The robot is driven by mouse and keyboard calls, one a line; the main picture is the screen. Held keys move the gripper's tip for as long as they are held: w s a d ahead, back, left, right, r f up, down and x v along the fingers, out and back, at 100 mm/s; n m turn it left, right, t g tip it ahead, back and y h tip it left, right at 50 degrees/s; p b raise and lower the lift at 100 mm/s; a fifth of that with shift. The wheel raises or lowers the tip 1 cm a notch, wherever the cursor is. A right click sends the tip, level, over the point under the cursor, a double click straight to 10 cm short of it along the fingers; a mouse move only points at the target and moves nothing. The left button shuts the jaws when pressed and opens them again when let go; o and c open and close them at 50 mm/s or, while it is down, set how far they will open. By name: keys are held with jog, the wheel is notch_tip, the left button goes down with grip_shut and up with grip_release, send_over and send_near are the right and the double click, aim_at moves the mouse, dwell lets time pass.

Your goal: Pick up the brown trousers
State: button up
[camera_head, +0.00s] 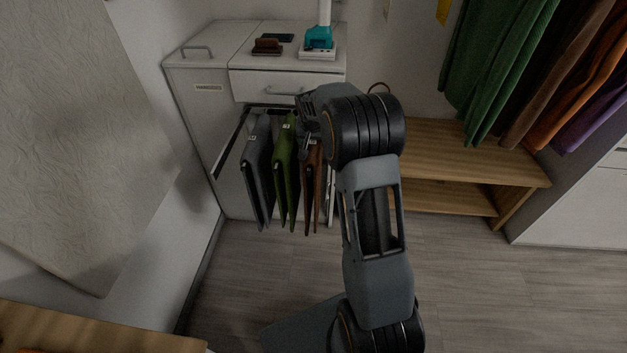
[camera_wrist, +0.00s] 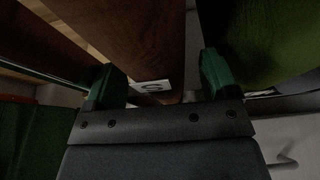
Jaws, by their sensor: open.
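The brown trousers (camera_head: 312,187) hang folded on the pull-out rack, at the right end of a row of trousers. In the wrist view the brown trousers (camera_wrist: 140,35) show between and beyond my two fingers, with a white tag marked S near the fingers. My gripper (camera_head: 307,138) is at the top of the brown trousers; it also shows in the wrist view (camera_wrist: 162,78). Its fingers are apart. The brown cloth lies in line with the gap, but I cannot tell whether it touches either finger.
Green trousers (camera_head: 286,165) hang close to the left of the brown ones, and grey trousers (camera_head: 258,170) beyond them. The white cabinet (camera_head: 200,100) stands behind and left. A wooden bench (camera_head: 450,150) and hanging clothes (camera_head: 495,60) are at the right. The floor in front is clear.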

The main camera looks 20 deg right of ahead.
jog(key=shift+w+f, duration=0.15)
jog(key=shift+f, duration=0.2)
jog(key=shift+f, duration=0.15)
jog(key=shift+c, duration=0.4)
grip_shut()
dwell(0.4)
